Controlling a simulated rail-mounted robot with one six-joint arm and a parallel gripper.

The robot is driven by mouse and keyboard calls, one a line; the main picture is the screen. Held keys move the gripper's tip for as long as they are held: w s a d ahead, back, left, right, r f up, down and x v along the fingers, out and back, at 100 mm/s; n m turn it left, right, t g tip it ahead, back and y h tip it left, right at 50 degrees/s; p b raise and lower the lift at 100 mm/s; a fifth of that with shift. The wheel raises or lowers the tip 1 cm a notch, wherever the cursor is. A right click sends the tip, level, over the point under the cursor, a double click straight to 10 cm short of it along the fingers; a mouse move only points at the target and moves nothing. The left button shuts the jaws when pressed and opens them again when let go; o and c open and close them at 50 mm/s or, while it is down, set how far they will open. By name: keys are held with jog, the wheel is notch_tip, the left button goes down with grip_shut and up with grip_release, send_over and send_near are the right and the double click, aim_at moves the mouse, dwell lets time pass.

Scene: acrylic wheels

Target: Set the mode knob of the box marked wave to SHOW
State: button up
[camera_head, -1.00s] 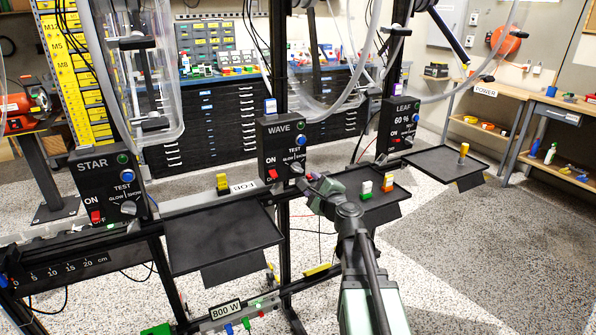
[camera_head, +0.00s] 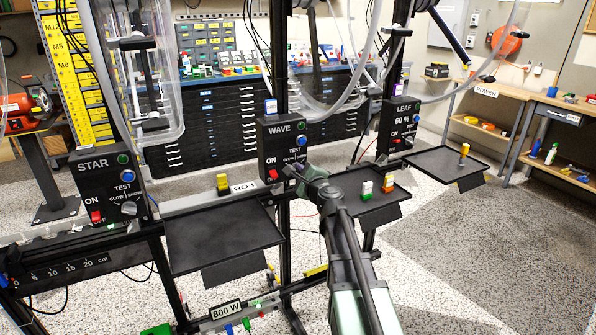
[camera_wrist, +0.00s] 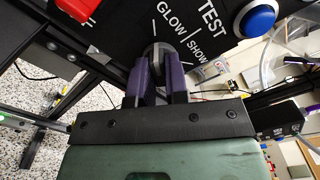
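The box marked WAVE (camera_head: 283,140) stands on the rack in the middle of the head view. It has a green light, a blue TEST button (camera_wrist: 255,18), a red ON switch (camera_wrist: 70,8) and a grey mode knob (camera_wrist: 158,49) below the GLOW and SHOW labels. My gripper (camera_head: 290,171) is at the knob and hides it in the head view. In the wrist view its purple fingers (camera_wrist: 157,68) lie on either side of the knob. I cannot tell whether they press on it. The knob's setting is not clear.
The STAR box (camera_head: 107,185) is at left and the LEAF box (camera_head: 398,125) at right, with similar controls. A black tray (camera_head: 225,245) sits below left of WAVE. Another tray (camera_head: 395,200) with small coloured parts is close right of my arm. Clear tubes hang above.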

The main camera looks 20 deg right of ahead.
grip_shut()
jog(key=m, duration=1.8)
jog(key=shift+m, duration=0.3)
jog(key=m, duration=0.4)
jog(key=shift+m, duration=0.7)
jog(key=o, duration=0.8)
grip_release()
